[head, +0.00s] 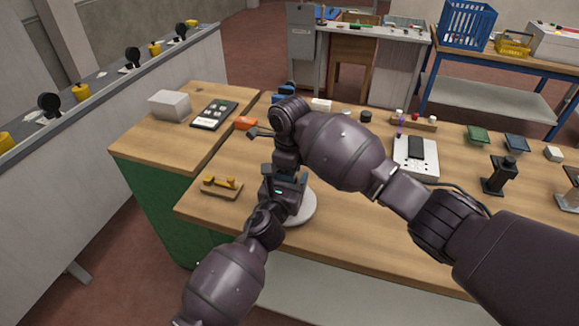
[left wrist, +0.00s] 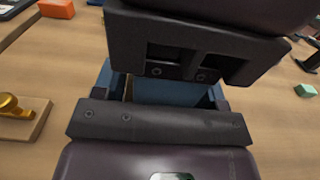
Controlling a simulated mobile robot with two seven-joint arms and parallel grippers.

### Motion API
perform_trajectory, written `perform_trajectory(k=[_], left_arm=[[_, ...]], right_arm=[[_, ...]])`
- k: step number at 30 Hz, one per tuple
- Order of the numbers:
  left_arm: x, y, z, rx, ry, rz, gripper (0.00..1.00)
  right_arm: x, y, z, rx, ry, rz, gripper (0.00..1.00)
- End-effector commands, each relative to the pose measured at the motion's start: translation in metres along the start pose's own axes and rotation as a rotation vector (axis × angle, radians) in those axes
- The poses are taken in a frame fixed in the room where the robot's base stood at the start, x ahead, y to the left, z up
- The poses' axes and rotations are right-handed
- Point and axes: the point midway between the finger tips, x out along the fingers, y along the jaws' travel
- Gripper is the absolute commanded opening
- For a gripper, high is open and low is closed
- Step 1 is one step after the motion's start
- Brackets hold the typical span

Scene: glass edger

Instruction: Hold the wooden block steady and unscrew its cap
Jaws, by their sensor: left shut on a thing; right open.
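My left gripper (head: 283,192) reaches in from the lower left and is shut low over the near side of the workbench. The wooden block is almost wholly hidden between the two grippers. A thin brown sliver (left wrist: 128,90), probably part of the block, shows beside blue finger parts in the left wrist view. My right gripper (head: 285,168) comes down from above, right over the left one, and is open. The cap cannot be seen in either view, so I cannot tell whether the right fingers touch it.
A pale round disc (head: 304,208) lies under the grippers. A wooden board with a yellow handle (head: 221,187) is to the left, an orange block (head: 246,124) behind. A white device (head: 416,158) and a dark stand (head: 499,176) are to the right. The bench front is mostly clear.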

Motion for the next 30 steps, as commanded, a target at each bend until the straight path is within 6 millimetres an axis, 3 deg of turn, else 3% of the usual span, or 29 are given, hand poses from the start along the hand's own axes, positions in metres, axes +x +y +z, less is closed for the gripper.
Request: perform_trajectory(k=[6,13,14,30], left_arm=[[-0.0002,-0.0004,-0.0006,-0.001,0.001,-0.001,0.0],[-0.0001,-0.0004,-0.0006,-0.001,0.001,-0.001,0.0],[-0.0001,-0.0004,-0.0006,-0.001,0.001,-0.001,0.0],[-0.0001,-0.0003,-0.0004,0.0,0.001,-0.001,0.0]], right_arm=[[0.0002,-0.0001,-0.0002,0.0,0.0,0.0,0.47],[0.0,-0.0001,-0.0001,0.0,0.0,0.0,0.12],[-0.0001,-0.0001,-0.0001,0.0,0.0,0.0,0.11],[-0.0003,0.0,-0.0002,-0.294,0.001,0.0,0.1]])
